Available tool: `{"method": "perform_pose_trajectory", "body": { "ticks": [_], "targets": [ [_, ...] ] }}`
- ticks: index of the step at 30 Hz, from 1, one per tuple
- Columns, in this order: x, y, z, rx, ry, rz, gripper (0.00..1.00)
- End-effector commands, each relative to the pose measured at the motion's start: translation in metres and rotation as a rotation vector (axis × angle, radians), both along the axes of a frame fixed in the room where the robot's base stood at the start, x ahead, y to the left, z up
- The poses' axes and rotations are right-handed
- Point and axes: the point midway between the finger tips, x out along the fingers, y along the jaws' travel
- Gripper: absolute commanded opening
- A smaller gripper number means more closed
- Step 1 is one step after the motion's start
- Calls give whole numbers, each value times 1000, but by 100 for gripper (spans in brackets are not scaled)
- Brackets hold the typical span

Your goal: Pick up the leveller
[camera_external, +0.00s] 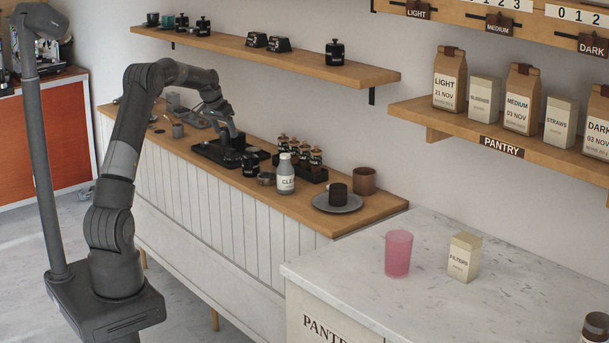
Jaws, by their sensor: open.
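My gripper (229,136) is at the end of my arm, pointing down over a black station (208,155) on the wooden counter. The jaws are open, but the fingertips are small and dark against the black station. Dark items stand on and beside this station, close under and to the right of my gripper. I cannot tell which of them is the leveller, and my gripper hides part of that spot. A black labelled jar (250,166) stands just right of the station.
A white bottle (286,178), a rack of small bottles (314,172), a grey plate (338,207) with a dark cup and a brown cup (364,180) stand further right. A small metal cup (178,130) stands left. The wall shelf (300,67) runs above the counter.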

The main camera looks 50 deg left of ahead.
Motion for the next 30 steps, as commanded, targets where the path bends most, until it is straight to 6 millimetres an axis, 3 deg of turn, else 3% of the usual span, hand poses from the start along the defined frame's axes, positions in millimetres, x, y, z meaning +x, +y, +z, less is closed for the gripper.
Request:
{"method": "perform_pose_trajectory", "body": {
  "ticks": [6, 14, 21, 30],
  "targets": [
    [13, 1, -33, -2, 4, -2, 63],
    [21, 2, -54, -1, 3, -1, 63],
    [33, 3, -87, -1, 3, -1, 63],
    [36, 3, -92, 0, 0, -1, 62]
  ]
}}
